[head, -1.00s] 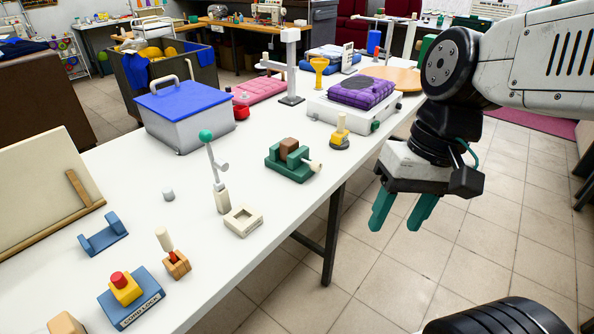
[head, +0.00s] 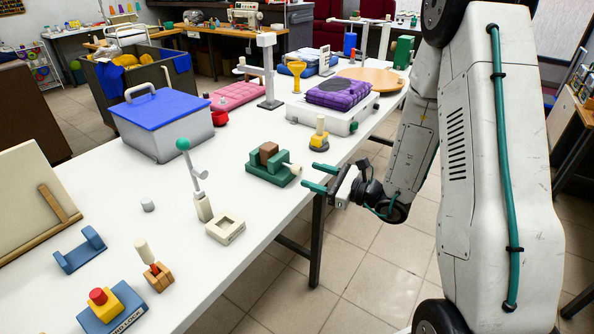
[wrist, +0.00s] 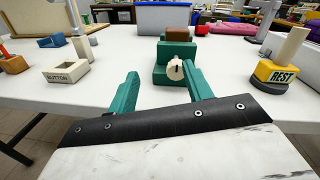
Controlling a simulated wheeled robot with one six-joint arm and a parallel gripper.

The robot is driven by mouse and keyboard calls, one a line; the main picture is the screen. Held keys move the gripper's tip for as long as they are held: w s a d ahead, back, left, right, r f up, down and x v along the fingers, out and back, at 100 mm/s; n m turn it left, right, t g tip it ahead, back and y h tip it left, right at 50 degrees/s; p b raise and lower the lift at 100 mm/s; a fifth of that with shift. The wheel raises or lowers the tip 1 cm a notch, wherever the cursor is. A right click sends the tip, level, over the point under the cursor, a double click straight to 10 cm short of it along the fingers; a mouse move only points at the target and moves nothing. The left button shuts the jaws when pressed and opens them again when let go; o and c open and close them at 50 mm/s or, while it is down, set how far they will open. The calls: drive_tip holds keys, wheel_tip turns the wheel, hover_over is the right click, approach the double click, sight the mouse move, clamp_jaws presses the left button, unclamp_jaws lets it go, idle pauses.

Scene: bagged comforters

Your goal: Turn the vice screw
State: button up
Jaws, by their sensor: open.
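The green vice (head: 268,168) stands near the front edge of the white table, with a brown block (head: 268,152) between its jaws. Its pale screw handle (head: 291,169) sticks out toward the table's edge. In the wrist view the green vice (wrist: 174,62) is straight ahead, and the screw's round pale end (wrist: 175,69) faces me. My gripper (head: 316,177) is open and empty just off the table's edge, its green fingers pointing at the screw. In the wrist view my fingertips (wrist: 160,76) lie left and right of the screw end; I cannot tell how far short they are.
A yellow and black REST block with a peg (head: 319,133) stands right of the vice. A pale BUTTON frame (head: 225,228) and a lever with a green knob (head: 195,180) stand left. A white appliance with a purple bag (head: 338,93) is behind. Floor off the table is clear.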

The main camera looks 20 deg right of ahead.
sight(301, 171)
drive_tip(key=shift+m+t+h, duration=0.6)
drive_tip(key=shift+m+h, duration=0.1)
drive_tip(key=shift+m, duration=0.1)
drive_tip(key=w+a, duration=0.1)
drive_tip(key=w, duration=0.1)
drive_tip(key=w+f, duration=0.1)
drive_tip(key=w, duration=0.1)
drive_tip(key=w+a+f, duration=0.1)
drive_tip(key=w, duration=0.2)
drive_tip(key=shift+a, duration=0.35)
drive_tip(key=c, duration=1)
drive_tip(key=shift+o, duration=0.2)
